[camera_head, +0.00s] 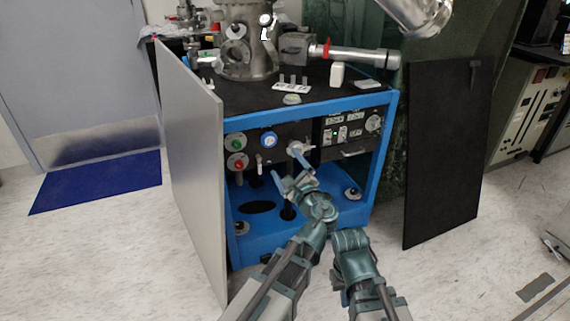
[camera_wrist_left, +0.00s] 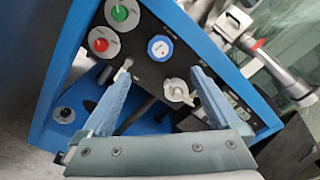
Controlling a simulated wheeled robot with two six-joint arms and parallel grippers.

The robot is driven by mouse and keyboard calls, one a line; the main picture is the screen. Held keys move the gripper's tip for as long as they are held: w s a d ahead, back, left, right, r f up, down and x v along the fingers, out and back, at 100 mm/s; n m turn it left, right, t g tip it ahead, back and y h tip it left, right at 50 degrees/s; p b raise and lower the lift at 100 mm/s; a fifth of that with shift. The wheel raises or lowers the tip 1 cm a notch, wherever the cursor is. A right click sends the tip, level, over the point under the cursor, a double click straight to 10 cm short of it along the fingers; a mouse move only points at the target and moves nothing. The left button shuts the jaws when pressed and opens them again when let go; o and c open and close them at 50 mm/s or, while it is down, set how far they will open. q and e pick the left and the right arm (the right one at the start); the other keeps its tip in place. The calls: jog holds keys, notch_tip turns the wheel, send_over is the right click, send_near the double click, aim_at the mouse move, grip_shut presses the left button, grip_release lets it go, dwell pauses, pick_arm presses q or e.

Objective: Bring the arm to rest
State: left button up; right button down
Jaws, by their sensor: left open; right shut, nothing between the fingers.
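My left gripper (camera_head: 288,160) is open in front of the blue-framed cabinet's control panel (camera_head: 270,158). In the left wrist view its two blue fingers (camera_wrist_left: 163,76) are spread apart with nothing held between them. A pale round knob (camera_wrist_left: 175,92) on the panel appears between the fingers, nearer the right one; it also shows in the head view (camera_head: 298,148). I cannot tell whether a finger touches it. My right arm (camera_head: 356,262) is at the bottom centre, beside the left arm. Its gripper fingers do not show.
A grey panel (camera_head: 190,165) stands upright at the cabinet's left front. A black panel (camera_head: 442,150) leans at the right. Green, red and blue-rimmed dials (camera_wrist_left: 160,47) are on the control panel. Metal vacuum hardware (camera_head: 248,40) stands on top.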

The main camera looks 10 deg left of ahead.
pick_arm(q)
jog(key=s+a+f+n+g, duration=0.5)
jog(key=a+f+n+g, duration=0.15)
jog(key=f+n, duration=0.2)
jog(key=s+f+n+g+h, duration=0.5)
jog(key=s+f+n, duration=0.3)
jog(key=f, duration=0.3)
jog(key=s+d+g+h+p, duration=0.35)
jog(key=s+d, duration=0.85)
jog(key=d, duration=0.4)
notch_tip(320, 180, up, 39)
jog(key=p, duration=3.7)
jog(key=shift+w+a+f, duration=0.2)
jog(key=shift+w+a, duration=0.1)
jog(key=shift+a, duration=0.05)
